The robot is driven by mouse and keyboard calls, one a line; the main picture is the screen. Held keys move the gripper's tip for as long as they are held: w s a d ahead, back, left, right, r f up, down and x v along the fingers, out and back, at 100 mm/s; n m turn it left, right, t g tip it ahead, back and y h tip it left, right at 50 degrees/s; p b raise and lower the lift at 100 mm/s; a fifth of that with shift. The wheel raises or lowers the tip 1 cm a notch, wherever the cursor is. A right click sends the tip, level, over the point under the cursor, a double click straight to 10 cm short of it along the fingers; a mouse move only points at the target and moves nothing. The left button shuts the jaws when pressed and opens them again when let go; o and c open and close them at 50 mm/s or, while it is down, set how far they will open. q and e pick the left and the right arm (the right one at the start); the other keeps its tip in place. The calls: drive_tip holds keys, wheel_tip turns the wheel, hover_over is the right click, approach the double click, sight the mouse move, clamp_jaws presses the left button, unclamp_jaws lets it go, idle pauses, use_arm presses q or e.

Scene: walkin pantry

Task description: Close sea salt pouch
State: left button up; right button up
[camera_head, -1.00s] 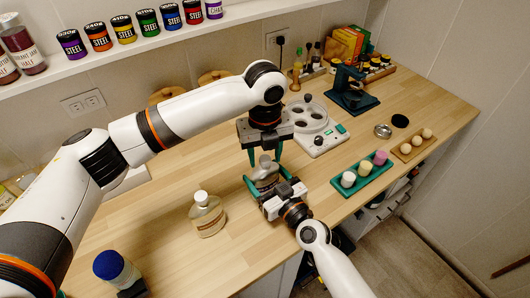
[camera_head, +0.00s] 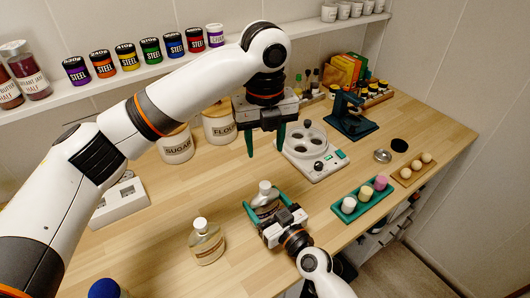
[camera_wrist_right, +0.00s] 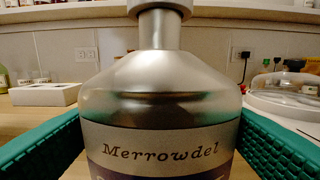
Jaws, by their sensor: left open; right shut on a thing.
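I cannot make out a sea salt pouch in these views. My right gripper (camera_head: 266,208) is shut on a grey metallic-looking bottle (camera_head: 264,193), which is upright over the front part of the counter. In the right wrist view this bottle (camera_wrist_right: 160,92) stands between the green fingers, with a label reading "Merrowdel" and a wide grey top on its neck. Its base is hidden. My left gripper (camera_head: 266,150) is open and empty, fingers pointing down, above and behind the bottle and apart from it.
A clear bottle with a white cap (camera_head: 206,243) stands left of my right gripper. Sugar (camera_head: 177,148) and flour (camera_head: 219,125) canisters stand at the back. A white holed device (camera_head: 312,152) and a green tray (camera_head: 362,199) are to the right. Counter between is clear.

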drive_tip(key=shift+f, duration=0.1)
drive_tip(key=o, duration=2)
drive_tip(key=shift+c, duration=0.2)
drive_tip(key=b+v, duration=0.2)
drive_tip(key=v, duration=0.9)
drive_tip(key=shift+f, duration=0.1)
drive_tip(key=shift+s+d, duration=0.3)
drive_tip(key=shift+s, duration=0.1)
drive_tip(key=shift+r, duration=0.25)
